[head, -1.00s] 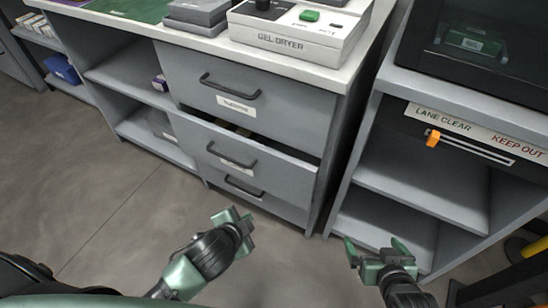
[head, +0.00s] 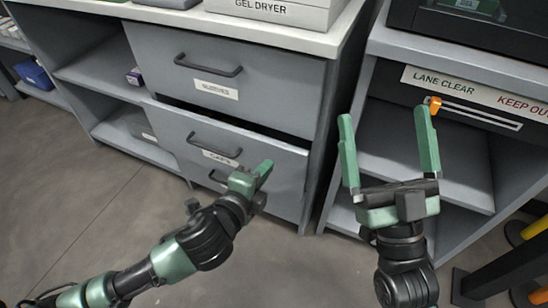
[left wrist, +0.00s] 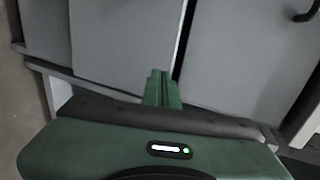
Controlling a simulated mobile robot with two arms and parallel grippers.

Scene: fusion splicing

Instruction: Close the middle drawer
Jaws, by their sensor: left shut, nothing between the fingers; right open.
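The middle drawer (head: 172,122) is the grey front with a dark bar handle (head: 214,146) in the head view. It stands out a little, with a dark gap above its top edge. My left gripper (head: 263,170) is shut and empty in front of the drawer's right part, right of the handle. Whether it touches is unclear. The left wrist view shows its closed fingers (left wrist: 162,88) before grey panels parted by a dark gap. My right gripper (head: 384,113) is open and empty, further right, in front of the neighbouring cabinet.
The top drawer (head: 285,95) above looks shut. The lower drawer's handle is partly hidden by my left gripper. The worktop (head: 300,40) overhangs the drawers. Right of them stands a shelf cabinet (head: 465,165) with an orange slider (head: 435,103). Open floor (head: 90,220) lies at left.

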